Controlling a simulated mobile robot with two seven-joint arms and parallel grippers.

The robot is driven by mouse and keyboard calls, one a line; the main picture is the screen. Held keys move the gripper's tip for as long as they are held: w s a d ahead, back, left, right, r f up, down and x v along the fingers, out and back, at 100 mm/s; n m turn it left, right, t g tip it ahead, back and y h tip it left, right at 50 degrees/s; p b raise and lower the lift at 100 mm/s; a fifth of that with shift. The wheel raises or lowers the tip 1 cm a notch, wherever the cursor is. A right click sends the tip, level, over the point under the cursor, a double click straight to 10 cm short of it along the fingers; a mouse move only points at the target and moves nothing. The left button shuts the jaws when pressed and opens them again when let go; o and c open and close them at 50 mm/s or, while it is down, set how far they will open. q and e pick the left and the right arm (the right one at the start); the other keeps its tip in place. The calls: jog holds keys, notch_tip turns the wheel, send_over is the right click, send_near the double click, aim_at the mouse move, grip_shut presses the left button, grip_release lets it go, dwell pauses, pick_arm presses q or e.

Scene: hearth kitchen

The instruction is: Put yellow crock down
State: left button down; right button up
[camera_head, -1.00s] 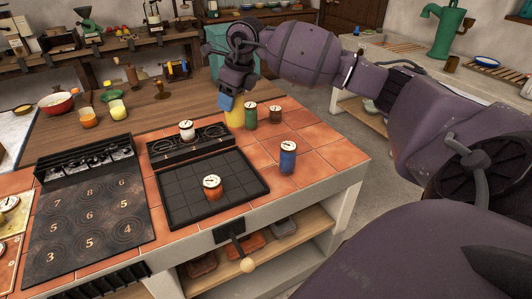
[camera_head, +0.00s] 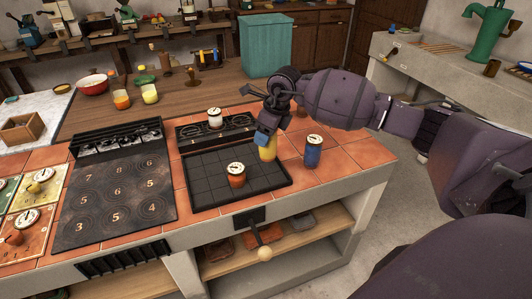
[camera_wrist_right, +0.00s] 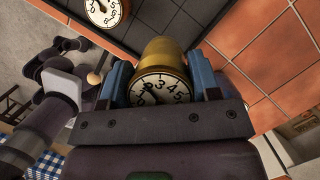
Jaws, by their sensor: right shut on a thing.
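The yellow crock (camera_head: 267,150) is held in my right gripper (camera_head: 268,136), whose blue fingers are shut on its upper part. It is at the right edge of the black gridded tray (camera_head: 208,178); I cannot tell whether its base touches anything. In the right wrist view the crock (camera_wrist_right: 161,52) lies between the two blue fingers of the gripper (camera_wrist_right: 160,82), with its numbered dial facing the camera. My left gripper is not in view.
An orange crock (camera_head: 236,178) stands on the tray, a blue crock (camera_head: 312,152) on the tiles to the right. A white crock (camera_head: 215,116) stands on the black panel behind the tray. The numbered plate (camera_head: 117,195) lies left. Much of the tray is bare.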

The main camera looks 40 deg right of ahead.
aim_at(266, 152)
jog(key=shift+f+b, duration=0.3)
jog(key=shift+f, duration=3.2)
jog(key=shift+f, duration=0.2)
jog(key=o, duration=1.1)
jog(key=shift+o, duration=0.2)
jog(key=shift+r, duration=0.15)
jog(key=p+v, duration=0.1)
jog(key=v, duration=1.1)
jog(key=shift+s, duration=0.1)
